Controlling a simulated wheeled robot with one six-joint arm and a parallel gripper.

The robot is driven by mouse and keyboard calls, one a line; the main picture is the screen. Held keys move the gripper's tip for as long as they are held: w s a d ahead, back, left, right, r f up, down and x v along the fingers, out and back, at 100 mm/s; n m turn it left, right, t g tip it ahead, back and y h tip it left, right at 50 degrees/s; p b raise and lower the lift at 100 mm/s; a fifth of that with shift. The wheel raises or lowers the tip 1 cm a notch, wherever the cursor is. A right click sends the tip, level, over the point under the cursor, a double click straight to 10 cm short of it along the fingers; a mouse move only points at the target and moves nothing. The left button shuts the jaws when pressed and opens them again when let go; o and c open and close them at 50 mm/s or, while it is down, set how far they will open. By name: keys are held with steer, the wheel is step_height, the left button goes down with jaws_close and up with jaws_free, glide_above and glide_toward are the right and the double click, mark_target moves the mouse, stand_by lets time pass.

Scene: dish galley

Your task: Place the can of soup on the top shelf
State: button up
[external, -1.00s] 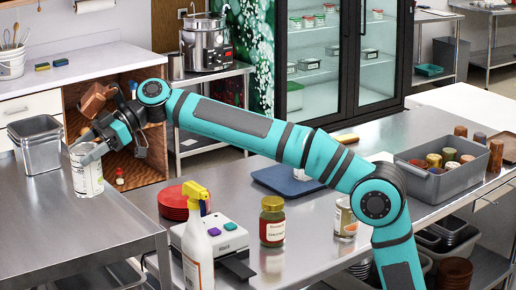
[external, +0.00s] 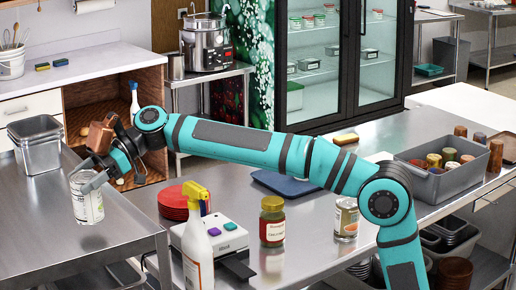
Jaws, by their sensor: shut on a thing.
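Another can, with a pale and orange label (external: 346,219), stands on the middle steel counter, away from my gripper. The labels are too small to read, so I cannot tell which is the soup. An open wooden cabinet (external: 150,88) is behind my gripper, its inside partly hidden by my arm. I cannot make out which surface is the top shelf.
Grey metal bins (external: 36,146) stand on the left table (external: 40,225). The counter holds a spray bottle (external: 197,245), red plates (external: 174,202), a white device (external: 215,238), a jar (external: 272,222) and a grey tub (external: 443,178). The left table's front is clear.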

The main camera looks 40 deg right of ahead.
steer(key=shift+f, duration=1.65)
steer(key=o, duration=1.4)
steer(key=shift+f, duration=0.15)
steer(key=shift+o, duration=0.2)
steer(key=shift+d+r, duration=0.15)
steer(key=shift+r, duration=0.05)
steer(key=v, duration=1.1)
steer(key=shift+d, duration=0.35)
steer(key=shift+r, duration=0.1)
